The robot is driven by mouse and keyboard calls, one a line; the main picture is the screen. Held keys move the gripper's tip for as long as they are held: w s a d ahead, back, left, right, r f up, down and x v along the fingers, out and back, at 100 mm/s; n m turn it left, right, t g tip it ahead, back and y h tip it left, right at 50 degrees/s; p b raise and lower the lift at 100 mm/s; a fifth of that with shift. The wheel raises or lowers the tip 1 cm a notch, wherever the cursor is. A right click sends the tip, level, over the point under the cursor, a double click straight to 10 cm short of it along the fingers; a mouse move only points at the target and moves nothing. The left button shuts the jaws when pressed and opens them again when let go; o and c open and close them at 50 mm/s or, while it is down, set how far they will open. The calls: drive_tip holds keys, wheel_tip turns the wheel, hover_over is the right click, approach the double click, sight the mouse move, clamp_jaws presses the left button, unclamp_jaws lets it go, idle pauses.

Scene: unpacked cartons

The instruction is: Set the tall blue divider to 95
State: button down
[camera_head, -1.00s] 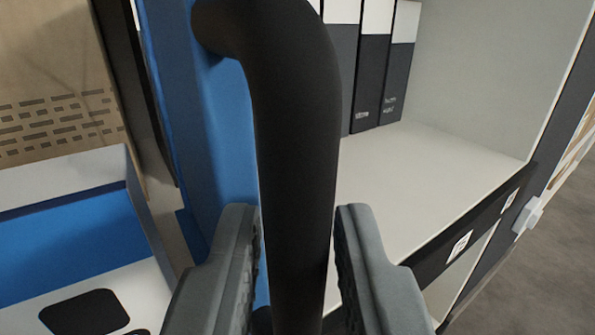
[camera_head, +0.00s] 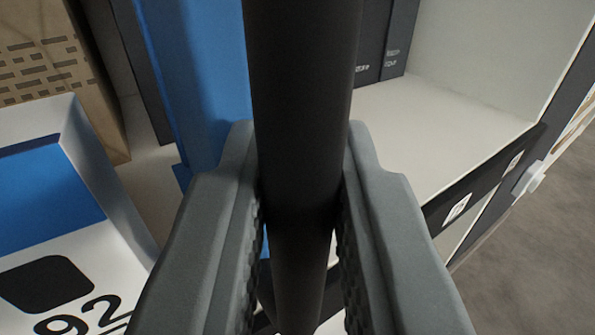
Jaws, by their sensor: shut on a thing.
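The tall blue divider (camera_head: 200,75) stands upright on the shelf, left of centre, partly hidden behind its handle and my gripper. Its thick black handle (camera_head: 303,95) runs down the middle of the picture. My gripper (camera_head: 302,205) is shut on this handle, one grey finger on each side of it. The number 95 does not show; a printed "92" (camera_head: 85,318) shows at the lower left on a white surface.
A white box with a blue panel (camera_head: 45,190) stands at the left, before a brown carton (camera_head: 50,60). Dark binders (camera_head: 385,45) stand at the back of the white shelf (camera_head: 440,140). The shelf right of the divider is bare. Grey floor (camera_head: 545,245) lies at the right.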

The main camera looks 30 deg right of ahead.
drive_tip(key=d, duration=3.6)
drive_tip(key=shift+d, duration=0.2)
drive_tip(key=shift+r, duration=0.1)
drive_tip(key=c, duration=1.7)
unclamp_jaws()
drive_tip(key=shift+d, duration=0.15)
drive_tip(key=v, duration=1.7)
drive_tip(key=shift+s, duration=0.15)
